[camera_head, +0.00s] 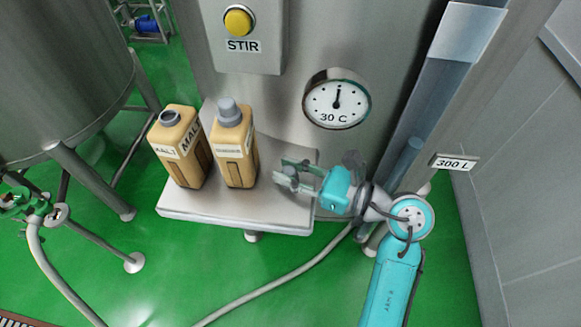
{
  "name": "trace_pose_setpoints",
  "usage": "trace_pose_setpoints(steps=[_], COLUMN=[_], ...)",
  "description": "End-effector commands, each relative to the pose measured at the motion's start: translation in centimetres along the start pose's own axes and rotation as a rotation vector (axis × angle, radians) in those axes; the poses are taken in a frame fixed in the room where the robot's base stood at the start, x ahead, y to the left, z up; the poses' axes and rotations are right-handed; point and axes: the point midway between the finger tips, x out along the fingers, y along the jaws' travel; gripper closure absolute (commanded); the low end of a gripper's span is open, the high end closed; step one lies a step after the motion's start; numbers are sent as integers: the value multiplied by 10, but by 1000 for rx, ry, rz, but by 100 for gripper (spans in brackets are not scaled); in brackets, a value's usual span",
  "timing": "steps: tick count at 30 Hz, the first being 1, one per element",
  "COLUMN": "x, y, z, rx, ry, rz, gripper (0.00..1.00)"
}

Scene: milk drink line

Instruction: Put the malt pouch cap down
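The malt pouch (181,150) stands upright at the left of a steel shelf, with its grey spout open and no cap on it. My gripper (288,175) reaches in from the right, low over the right part of the shelf. Its fingers are closed around a small grey piece that looks like the malt pouch cap (286,172), partly hidden by the fingers. I cannot tell whether the cap touches the shelf.
A second tan pouch (234,147) with a grey cap stands between the malt pouch and my gripper. The steel shelf (235,213) has bare room along its front. A dial (337,99) and a sight tube (421,115) are on the tank behind.

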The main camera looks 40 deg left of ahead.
Motion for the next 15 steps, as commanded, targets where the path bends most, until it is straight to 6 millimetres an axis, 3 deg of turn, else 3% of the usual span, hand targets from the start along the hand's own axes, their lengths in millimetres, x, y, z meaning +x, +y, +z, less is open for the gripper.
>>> trace_pose_setpoints(steps=[1, 2, 15], x=[0, 0, -6], y=[0, 0, 0], z=[0, 0, 4], rx=[0, 0, 0], ry=[0, 0, 0], rz=[0, 0, -2], gripper=[57, 50, 50])
